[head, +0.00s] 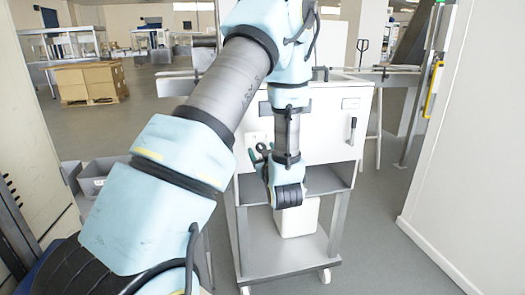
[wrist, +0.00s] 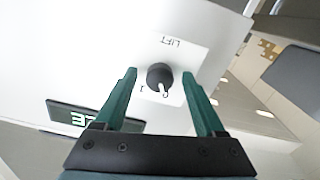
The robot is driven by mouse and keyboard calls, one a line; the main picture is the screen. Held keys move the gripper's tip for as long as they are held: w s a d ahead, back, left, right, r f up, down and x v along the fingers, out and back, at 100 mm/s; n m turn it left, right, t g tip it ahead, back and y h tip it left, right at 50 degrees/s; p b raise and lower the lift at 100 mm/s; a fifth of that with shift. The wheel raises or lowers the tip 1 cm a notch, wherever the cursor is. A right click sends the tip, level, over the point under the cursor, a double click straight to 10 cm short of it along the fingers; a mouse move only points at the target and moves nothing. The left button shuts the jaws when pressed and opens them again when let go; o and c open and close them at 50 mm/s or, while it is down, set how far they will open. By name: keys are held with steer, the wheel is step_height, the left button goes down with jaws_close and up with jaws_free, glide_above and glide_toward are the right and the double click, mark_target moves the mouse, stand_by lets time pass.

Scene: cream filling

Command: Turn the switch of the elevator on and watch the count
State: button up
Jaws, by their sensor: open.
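The elevator switch is a round black knob (wrist: 160,76) with a white pointer, on a white plate (wrist: 178,52) marked LIFT, which reads upside down in the wrist view. The pointer is toward the "0" mark, with a "1" mark to its left. My gripper (wrist: 159,73) is open, its two green fingers on either side of the knob with gaps showing. I cannot tell how deep the fingertips reach. A black count display (wrist: 75,118) with green characters is at the lower left, partly hidden by my gripper. In the head view my gripper (head: 258,155) is against the white machine's front.
The white machine (head: 330,112) has a lever handle (head: 351,130) at right. Below it is a grey wheeled stand (head: 265,250) with a white bin (head: 298,217). A grey crate (head: 97,174) is at left. A white wall (head: 470,150) bounds the right side.

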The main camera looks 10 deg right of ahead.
steer(key=shift+c, duration=0.4)
jaws_close()
steer(key=shift+m, duration=0.3)
steer(key=m, duration=0.5)
steer(key=shift+r+m, duration=0.1)
steer(key=shift+m, duration=0.2)
steer(key=m+p, duration=0.2)
steer(key=m, duration=0.3)
steer(key=shift+m, duration=0.3)
stand_by(0.4)
steer(key=shift+o, duration=0.4)
jaws_free()
